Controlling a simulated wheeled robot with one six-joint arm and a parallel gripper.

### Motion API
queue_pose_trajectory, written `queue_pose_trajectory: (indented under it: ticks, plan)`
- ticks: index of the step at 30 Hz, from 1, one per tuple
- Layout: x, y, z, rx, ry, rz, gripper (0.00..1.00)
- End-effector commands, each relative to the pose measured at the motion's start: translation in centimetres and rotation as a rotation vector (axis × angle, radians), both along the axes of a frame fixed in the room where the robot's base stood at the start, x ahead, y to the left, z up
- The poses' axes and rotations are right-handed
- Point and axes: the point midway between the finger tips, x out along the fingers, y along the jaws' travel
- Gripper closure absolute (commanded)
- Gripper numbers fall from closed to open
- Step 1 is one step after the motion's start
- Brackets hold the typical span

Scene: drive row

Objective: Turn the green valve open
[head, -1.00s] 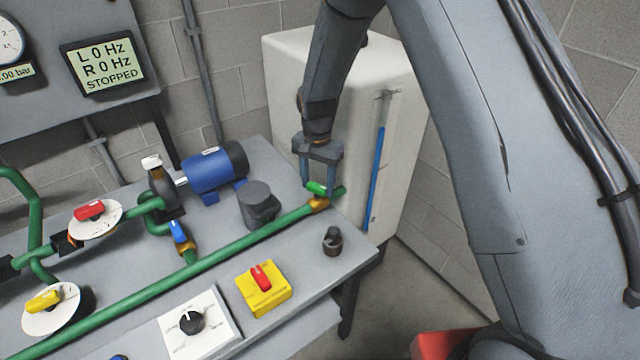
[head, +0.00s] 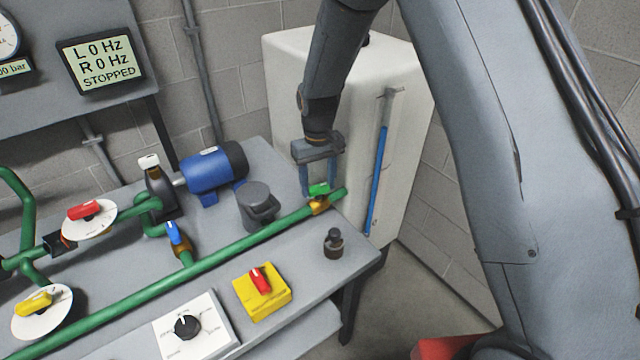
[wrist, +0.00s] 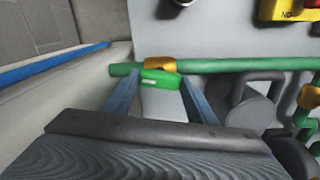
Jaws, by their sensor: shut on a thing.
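The green valve handle (head: 319,189) sits over a brass valve body (head: 320,205) near the right end of the long green pipe (head: 215,257). My gripper (head: 319,188) reaches down from above and is shut on the handle. In the wrist view the green handle (wrist: 160,79) lies between my two finger tips (wrist: 158,88), with the brass body (wrist: 160,64) just beyond. The handle lies roughly along the pipe, slightly tilted to it. The fingers hide part of its ends.
A dark knob (head: 333,243) and a yellow switch box (head: 262,292) are in front. A white tank (head: 350,110) stands close behind. Blue, red and yellow handles sit further left.

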Motion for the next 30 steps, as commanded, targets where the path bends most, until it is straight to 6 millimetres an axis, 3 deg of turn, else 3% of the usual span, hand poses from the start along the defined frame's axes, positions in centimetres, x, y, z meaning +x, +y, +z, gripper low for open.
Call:
queue_pose_trajectory:
  ticks: [12,29,30]
  plan:
    - [0.22,-0.04,0.17,0.001,-0.005,0.185,0.71]
    - [0.23,-0.12,0.18,0.0,-0.004,0.212,0.71]
    - [0.23,-0.12,0.18,0.0,-0.004,0.212,0.42]
